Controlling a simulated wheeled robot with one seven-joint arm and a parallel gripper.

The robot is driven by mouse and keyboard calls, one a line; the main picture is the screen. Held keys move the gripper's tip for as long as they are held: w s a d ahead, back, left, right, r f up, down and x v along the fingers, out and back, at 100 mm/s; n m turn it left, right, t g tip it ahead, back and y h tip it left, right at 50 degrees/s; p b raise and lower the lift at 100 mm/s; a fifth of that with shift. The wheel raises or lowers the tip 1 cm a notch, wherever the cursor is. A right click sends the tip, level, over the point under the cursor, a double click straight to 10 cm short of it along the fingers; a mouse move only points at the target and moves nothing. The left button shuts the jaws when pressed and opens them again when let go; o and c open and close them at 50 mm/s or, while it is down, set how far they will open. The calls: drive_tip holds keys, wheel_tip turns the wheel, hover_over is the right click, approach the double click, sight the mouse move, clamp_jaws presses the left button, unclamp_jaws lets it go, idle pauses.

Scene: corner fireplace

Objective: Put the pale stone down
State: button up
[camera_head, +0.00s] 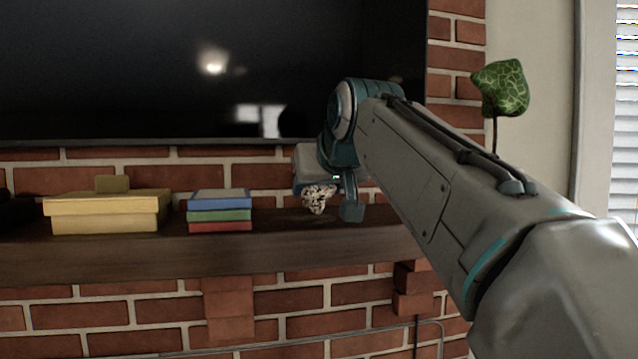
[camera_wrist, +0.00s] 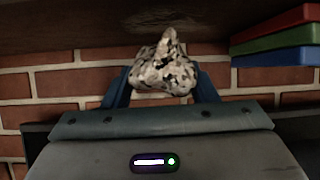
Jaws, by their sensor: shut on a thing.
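The pale stone (camera_head: 317,198) is whitish with dark speckles and has an uneven, pointed shape. My gripper (camera_head: 334,205) points down over the mantel shelf (camera_head: 130,255) and is shut on the stone. In the wrist view the stone (camera_wrist: 163,75) sits between the two blue fingers of my gripper (camera_wrist: 163,88), its narrow tip towards the shelf surface (camera_wrist: 70,28). I cannot tell whether that tip touches the shelf. Part of the stone is hidden by the fingers.
Left of the stone, a stack of blue, green and red books (camera_head: 220,211) lies on the shelf, with a yellow box (camera_head: 105,212) farther left. A dark screen (camera_head: 180,70) hangs on the brick wall above. A green leafy plant (camera_head: 500,88) stands at right.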

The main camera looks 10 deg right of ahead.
drive_tip(key=shift+f+b, duration=0.55)
drive_tip(key=o, duration=1.5)
drive_tip(key=shift+r, duration=0.1)
drive_tip(key=shift+o, duration=0.3)
